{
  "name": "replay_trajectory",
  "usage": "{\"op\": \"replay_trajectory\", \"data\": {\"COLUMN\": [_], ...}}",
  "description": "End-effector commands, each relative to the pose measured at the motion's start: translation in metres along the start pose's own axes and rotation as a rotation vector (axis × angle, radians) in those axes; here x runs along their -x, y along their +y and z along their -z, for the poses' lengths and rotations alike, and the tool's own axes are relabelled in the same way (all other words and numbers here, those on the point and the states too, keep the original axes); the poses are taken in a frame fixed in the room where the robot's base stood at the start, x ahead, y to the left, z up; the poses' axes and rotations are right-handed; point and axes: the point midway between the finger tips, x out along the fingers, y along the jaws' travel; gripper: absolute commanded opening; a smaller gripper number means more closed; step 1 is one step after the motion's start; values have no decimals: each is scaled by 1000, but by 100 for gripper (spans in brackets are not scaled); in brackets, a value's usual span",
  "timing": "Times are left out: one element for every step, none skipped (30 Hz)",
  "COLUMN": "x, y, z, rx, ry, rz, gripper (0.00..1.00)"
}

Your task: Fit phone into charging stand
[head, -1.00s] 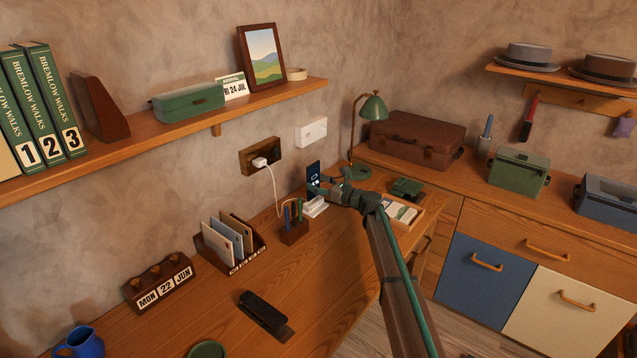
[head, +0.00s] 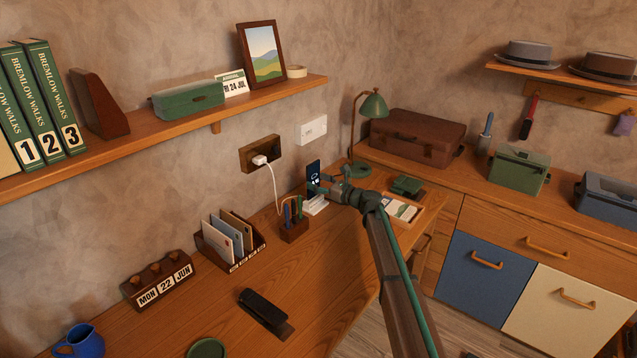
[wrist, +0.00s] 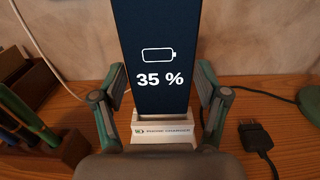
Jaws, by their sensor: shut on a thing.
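The phone (head: 313,175) is dark and stands upright at the back of the desk. In the wrist view its screen (wrist: 157,50) shows a white battery outline and "35 %". Its lower end meets the white charging stand (head: 317,208), whose front reads "PHONE CHARGER" in the wrist view (wrist: 162,133). How deep the phone sits in the stand is hard to see. My gripper (head: 324,184) is at the phone, with one finger along each side edge in the wrist view (wrist: 160,85). It is shut on the phone.
A wooden pen holder (head: 294,230) stands just left of the stand. A white cable (head: 275,185) runs from the wall socket. A black cable plug (wrist: 254,137) lies right of the stand. The green lamp (head: 360,170) and a card tray (head: 403,209) are to the right.

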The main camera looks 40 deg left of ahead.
Motion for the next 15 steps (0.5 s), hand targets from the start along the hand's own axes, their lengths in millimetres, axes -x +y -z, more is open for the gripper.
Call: {"op": "replay_trajectory", "data": {"x": [0,0,0,0,0,0,0,0,0,0,0,0,0,0,0], "y": [0,0,0,0,0,0,0,0,0,0,0,0,0,0,0], "z": [1,2,2,3,3,4,5,5,6,6,7,8,8,9,10], "rx": [0,0,0,0,0,0,0,0,0,0,0,0,0,0,0], "ry": [-1,-1,-1,-1,-1,-1,-1,-1,-1,-1,-1,-1,-1,-1,-1], "rz": [0,0,0,0,0,0,0,0,0,0,0,0,0,0,0], "gripper": [32,32,32,32,32,32,32,32,32,32,32,32,32,32,32]}}
